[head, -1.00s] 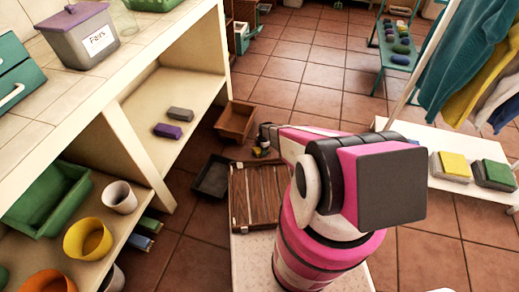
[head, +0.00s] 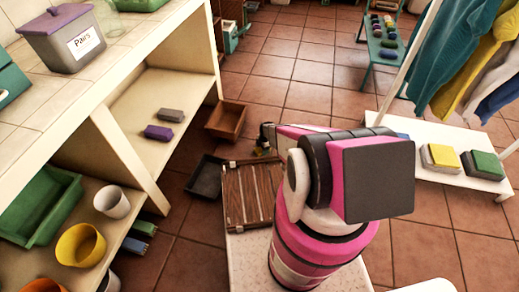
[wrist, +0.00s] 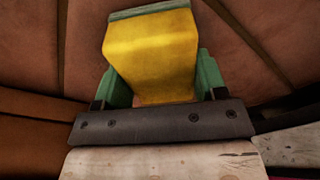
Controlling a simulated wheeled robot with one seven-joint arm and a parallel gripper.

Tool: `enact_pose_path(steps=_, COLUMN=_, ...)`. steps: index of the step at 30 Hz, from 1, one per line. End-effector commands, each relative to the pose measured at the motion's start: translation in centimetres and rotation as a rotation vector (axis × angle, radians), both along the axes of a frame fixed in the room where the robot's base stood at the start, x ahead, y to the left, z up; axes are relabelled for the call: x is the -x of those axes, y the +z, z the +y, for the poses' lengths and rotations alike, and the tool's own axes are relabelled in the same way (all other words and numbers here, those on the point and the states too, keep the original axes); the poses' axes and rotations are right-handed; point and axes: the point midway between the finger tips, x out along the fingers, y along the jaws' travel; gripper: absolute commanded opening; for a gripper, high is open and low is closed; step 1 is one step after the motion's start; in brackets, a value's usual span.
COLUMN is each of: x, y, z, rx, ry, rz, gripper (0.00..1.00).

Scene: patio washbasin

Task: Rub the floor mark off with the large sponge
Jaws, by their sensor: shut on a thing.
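My gripper (wrist: 157,88) is shut on a yellow sponge (wrist: 150,48) with a grey-green layer at its far end. Its green fingers press the sponge from both sides in the wrist view. In the head view my arm reaches low over the floor beyond the slatted wooden board, and hides most of the gripper. Reddish-brown floor tiles (wrist: 285,20) lie behind the sponge; I cannot tell if the sponge touches them. I cannot make out the floor mark in either view.
A slatted wooden board (head: 247,192), a dark tray (head: 205,178) and a brown wooden box (head: 226,121) are near my arm. Shelves (head: 185,62) stand left. A white bench (head: 420,130) with yellow (head: 441,157) and green (head: 482,163) blocks stands right.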

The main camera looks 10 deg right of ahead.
Motion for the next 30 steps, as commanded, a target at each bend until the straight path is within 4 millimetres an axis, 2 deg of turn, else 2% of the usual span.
enact_pose_path(steps=1, x=0.7, y=-0.5, z=-0.5, rx=0.001, ry=-0.001, rz=0.006, gripper=0.46)
enact_pose_path(steps=4, x=0.9, y=-0.6, z=-0.7, rx=0.002, ry=0.0, rz=0.007, gripper=0.46)
enact_pose_path(steps=14, x=2.5, y=-0.5, z=-0.1, rx=0.002, ry=-0.001, rz=0.009, gripper=0.46)
enact_pose_path(steps=20, x=2.2, y=-0.6, z=0.5, rx=0.001, ry=-0.001, rz=0.008, gripper=0.46)
enact_pose_path(steps=30, x=1.2, y=-0.9, z=3.0, rx=0.001, ry=0.001, rz=0.009, gripper=0.47)
